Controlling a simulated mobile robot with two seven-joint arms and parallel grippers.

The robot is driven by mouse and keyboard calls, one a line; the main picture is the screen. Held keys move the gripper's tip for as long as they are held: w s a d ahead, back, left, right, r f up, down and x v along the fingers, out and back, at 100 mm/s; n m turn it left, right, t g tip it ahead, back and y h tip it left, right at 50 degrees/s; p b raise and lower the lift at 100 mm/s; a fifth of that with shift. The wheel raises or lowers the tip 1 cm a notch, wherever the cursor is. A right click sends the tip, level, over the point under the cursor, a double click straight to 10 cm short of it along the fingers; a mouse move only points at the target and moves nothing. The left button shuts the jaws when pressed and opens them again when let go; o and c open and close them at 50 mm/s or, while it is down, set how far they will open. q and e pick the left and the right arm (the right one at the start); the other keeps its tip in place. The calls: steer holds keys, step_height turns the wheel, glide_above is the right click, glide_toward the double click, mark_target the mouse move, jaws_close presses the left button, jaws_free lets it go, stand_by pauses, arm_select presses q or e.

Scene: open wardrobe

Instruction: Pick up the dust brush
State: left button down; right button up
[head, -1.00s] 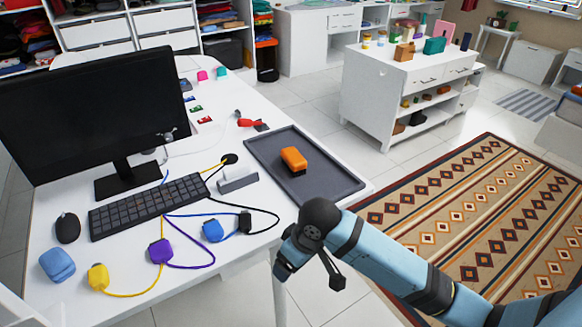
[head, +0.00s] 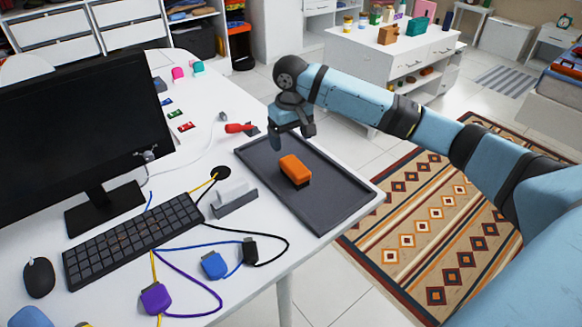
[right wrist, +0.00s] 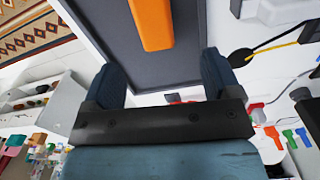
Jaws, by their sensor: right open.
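What looks like the dust brush, an orange block with a dark underside (head: 295,170), lies on the dark grey tray (head: 330,200) on the white desk. In the right wrist view the orange brush (right wrist: 153,22) shows at the top centre, ahead of the fingers and cut off by the frame edge. My right gripper (head: 291,137) is above the far part of the tray, just beyond the brush. Its two fingers are apart with nothing between them, as the right wrist view (right wrist: 162,80) also shows. My left gripper is not in view.
A grey-white block (head: 234,194), a keyboard (head: 130,235) and plugs with cables (head: 214,265) lie left of the tray. A red-handled tool (head: 238,128) lies near the tray's far left corner. A monitor (head: 75,140) stands at the left.

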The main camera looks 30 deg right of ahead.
mark_target(294, 164)
step_height(294, 164, down, 6)
steer(key=shift+f, duration=0.15)
steer(key=f, duration=0.5)
steer(key=shift+s+d, duration=0.1)
steer(key=shift+d, duration=0.3)
steer(key=c, duration=1)
